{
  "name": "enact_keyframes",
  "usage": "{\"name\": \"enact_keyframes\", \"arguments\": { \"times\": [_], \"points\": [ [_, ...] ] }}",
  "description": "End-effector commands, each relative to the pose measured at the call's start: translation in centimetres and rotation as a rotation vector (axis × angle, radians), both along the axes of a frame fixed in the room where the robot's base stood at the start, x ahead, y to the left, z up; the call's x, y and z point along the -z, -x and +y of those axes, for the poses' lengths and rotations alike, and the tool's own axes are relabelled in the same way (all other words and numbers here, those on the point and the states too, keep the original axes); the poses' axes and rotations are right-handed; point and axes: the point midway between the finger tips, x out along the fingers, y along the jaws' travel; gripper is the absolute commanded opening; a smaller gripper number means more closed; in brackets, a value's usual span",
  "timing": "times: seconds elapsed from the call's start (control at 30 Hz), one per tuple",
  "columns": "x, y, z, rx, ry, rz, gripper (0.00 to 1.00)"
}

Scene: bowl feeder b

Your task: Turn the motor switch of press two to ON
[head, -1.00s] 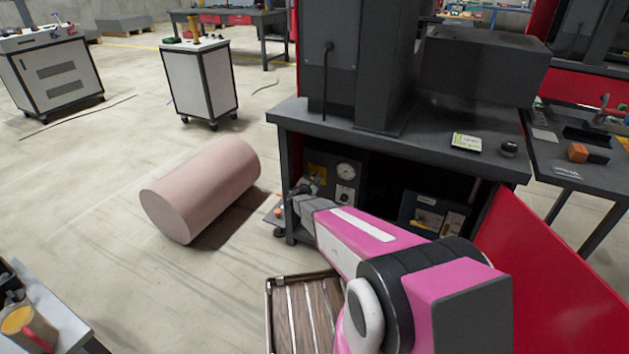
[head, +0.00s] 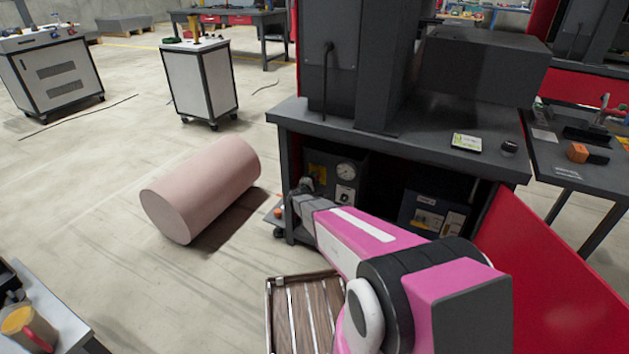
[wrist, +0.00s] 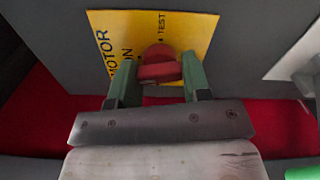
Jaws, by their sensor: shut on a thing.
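The motor switch is a red rotary knob (wrist: 160,66) on a yellow plate (wrist: 196,33) fixed to a dark grey panel. The plate reads MOTOR, with TEST near the upper right; other lettering is partly covered. In the wrist view my gripper (wrist: 160,80) has its two green fingers on either side of the knob, shut on it. The knob's bar lies nearly level in that picture; I cannot tell which mark it points at. In the head view my gripper (head: 303,188) is at the panel's left, under the bench, and hides the knob. Part of the yellow plate (head: 318,173) shows.
The dark bench (head: 400,148) overhangs my gripper, and its left leg is close by. A gauge (head: 346,171) sits right of the plate. A pink cylinder (head: 205,190) lies on the floor at left. A red panel (head: 545,275) stands right of my arm.

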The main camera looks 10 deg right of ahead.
Motion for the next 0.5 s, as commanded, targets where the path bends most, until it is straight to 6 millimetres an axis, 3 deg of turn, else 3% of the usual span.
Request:
{"name": "enact_keyframes", "arguments": {
  "times": [0.5],
  "points": [
    [0.05,0.14,-0.04,0.001,-0.176,-0.127,0.2]
  ]
}}
